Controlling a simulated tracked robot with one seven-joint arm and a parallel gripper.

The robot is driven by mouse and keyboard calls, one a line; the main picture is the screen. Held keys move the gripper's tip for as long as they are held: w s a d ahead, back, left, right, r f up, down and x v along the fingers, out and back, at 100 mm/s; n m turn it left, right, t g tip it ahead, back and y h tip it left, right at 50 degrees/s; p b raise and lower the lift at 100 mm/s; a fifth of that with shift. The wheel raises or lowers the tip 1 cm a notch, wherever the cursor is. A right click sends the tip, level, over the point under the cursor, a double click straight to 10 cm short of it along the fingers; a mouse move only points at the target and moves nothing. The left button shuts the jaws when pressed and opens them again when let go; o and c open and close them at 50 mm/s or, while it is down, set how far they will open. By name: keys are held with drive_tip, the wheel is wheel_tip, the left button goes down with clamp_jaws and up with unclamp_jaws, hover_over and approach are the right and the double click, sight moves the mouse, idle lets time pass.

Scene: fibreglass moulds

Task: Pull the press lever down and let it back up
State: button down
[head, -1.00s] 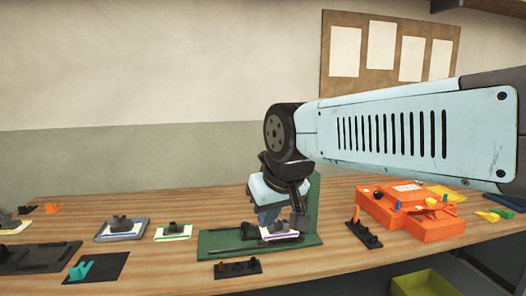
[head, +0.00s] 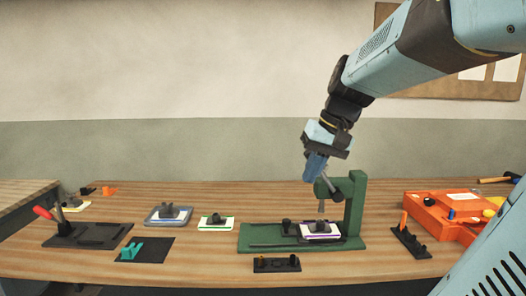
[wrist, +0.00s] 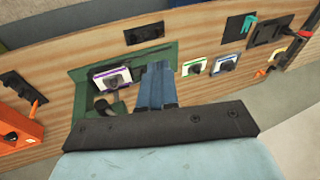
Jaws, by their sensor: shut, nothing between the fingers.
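The green press (head: 355,205) stands on the wooden bench, with an upright column at the right and a flat base. A short grey lever (head: 328,184) slants up from the press head towards my fingertips. My gripper (head: 314,172) is shut and empty, above and just left of the press head. Whether it touches the lever I cannot tell. In the wrist view the blue fingers (wrist: 157,85) lie together, beside the press and the mould (wrist: 111,78).
An orange case (head: 440,212) and a dark fixture with an orange peg (head: 408,238) stand right of the press. A small black rack (head: 277,264) lies in front. White moulds (head: 215,223) and a red-handled clamp (head: 60,225) lie left. The air above the left bench is clear.

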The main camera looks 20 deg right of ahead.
drive_tip(key=w+d+r+m+t+y, duration=0.15)
drive_tip(key=w+d, duration=0.25)
drive_tip(key=d, duration=0.4)
drive_tip(key=w+d+r+y, duration=0.3)
drive_tip(key=d, duration=0.5)
drive_tip(key=w+d+r+m+t+y, duration=0.15)
drive_tip(key=w+d, duration=0.25)
drive_tip(key=d, duration=0.4)
drive_tip(key=w+a+f+n, duration=0.1)
drive_tip(key=w+a+f, duration=0.4)
drive_tip(key=a, duration=0.5)
wheel_tip(320, 180, down, 3)
drive_tip(key=shift+w+r+y, duration=0.1)
drive_tip(key=shift+w+y, duration=0.1)
drive_tip(key=shift+y, duration=0.1)
